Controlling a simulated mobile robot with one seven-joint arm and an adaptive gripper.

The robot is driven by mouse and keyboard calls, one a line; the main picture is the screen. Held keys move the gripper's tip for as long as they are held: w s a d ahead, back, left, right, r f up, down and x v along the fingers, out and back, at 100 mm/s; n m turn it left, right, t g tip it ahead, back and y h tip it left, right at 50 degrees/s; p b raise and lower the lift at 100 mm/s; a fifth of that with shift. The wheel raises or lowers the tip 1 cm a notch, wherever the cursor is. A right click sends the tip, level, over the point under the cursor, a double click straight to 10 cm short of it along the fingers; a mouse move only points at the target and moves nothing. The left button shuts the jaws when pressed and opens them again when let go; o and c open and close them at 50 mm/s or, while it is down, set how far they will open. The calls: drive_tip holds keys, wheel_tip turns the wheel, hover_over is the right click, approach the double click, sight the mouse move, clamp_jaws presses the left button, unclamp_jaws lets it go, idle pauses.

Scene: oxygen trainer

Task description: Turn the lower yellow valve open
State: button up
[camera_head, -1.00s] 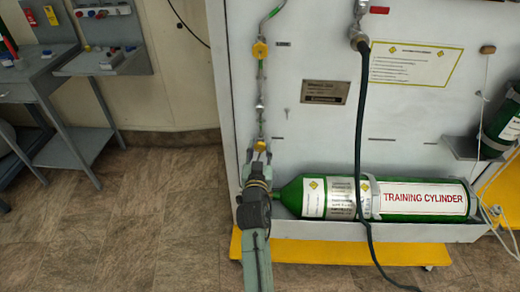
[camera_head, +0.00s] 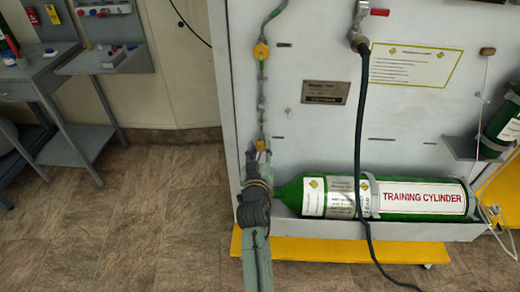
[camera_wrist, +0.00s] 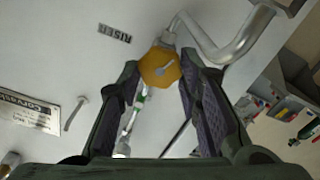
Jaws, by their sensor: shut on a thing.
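The lower yellow valve (camera_head: 261,143) sits on the thin pipe line near the left edge of the grey panel. My gripper (camera_head: 257,153) reaches up to it from below and hides part of it. In the wrist view, the yellow valve knob (camera_wrist: 160,67), with a pale mark on its face, lies between the two finger ends of my gripper (camera_wrist: 160,82). My gripper is shut on it. The upper yellow valve (camera_head: 261,51) is higher on the same line, clear of my gripper.
A green training cylinder (camera_head: 425,198) lies in a tray right of my arm. A black hose (camera_head: 360,150) hangs across the panel. A bent metal pipe (camera_wrist: 235,45) runs beside the valve. A grey side table (camera_head: 35,75) stands at the left, with open floor between.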

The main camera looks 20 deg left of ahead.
drive_tip(key=shift+r, duration=0.15)
drive_tip(key=o, duration=1.1)
drive_tip(key=shift+o, duration=0.2)
drive_tip(key=v, duration=0.7)
drive_tip(key=shift+s, duration=0.2)
